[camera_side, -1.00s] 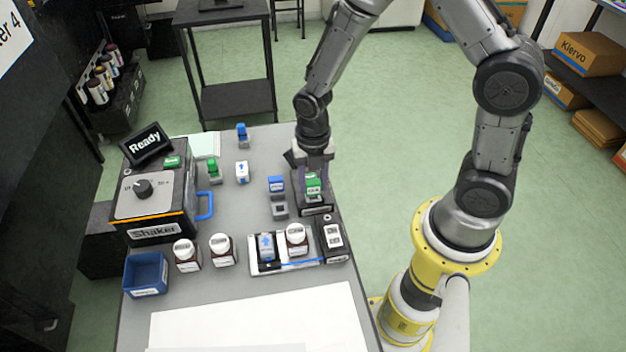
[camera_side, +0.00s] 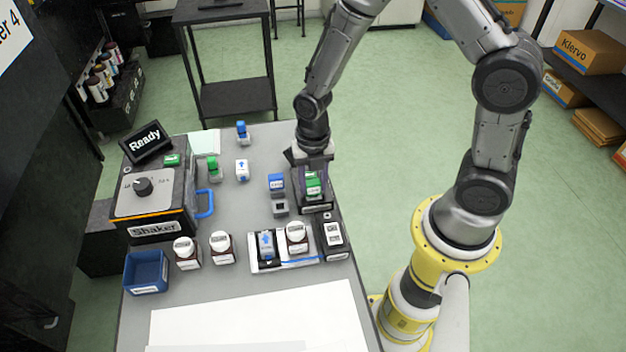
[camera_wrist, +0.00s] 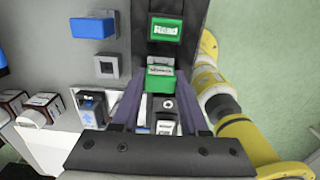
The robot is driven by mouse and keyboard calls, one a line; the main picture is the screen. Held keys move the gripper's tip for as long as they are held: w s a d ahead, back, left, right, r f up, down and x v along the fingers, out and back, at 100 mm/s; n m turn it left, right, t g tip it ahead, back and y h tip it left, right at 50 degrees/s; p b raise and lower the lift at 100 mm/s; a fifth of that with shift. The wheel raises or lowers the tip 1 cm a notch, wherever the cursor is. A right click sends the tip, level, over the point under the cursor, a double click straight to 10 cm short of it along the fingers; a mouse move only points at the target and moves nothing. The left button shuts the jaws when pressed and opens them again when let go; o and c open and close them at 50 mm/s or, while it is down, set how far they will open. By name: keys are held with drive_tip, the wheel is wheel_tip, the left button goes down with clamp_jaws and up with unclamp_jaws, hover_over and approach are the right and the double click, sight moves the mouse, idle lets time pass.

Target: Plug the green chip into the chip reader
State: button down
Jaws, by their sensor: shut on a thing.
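My gripper (camera_wrist: 150,100) is shut on the green chip (camera_wrist: 160,77), which carries a white label on its side. The chip is between the fingertips at the near part of the dark chip reader (camera_wrist: 180,62). In the side view, my gripper (camera_side: 313,172) points down over the reader (camera_side: 317,208) with the green chip (camera_side: 313,190) low against it. The reader's green display (camera_wrist: 165,28) shows the word Read. The chip's lower end is hidden, so I cannot tell how deep it sits.
A blue chip (camera_side: 276,182) and a grey square socket (camera_side: 280,208) stand just left of the reader. A black device (camera_side: 333,237) and a white tray (camera_side: 258,267) with a bottle are in front. The shaker (camera_side: 150,205) and blue bin (camera_side: 147,273) stand left.

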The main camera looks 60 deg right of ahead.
idle(0.3)
drive_tip(key=shift+c, duration=1.7)
unclamp_jaws()
drive_tip(key=o, duration=0.3)
drive_tip(key=shift+o, duration=0.2)
drive_tip(key=shift+r, duration=3.5)
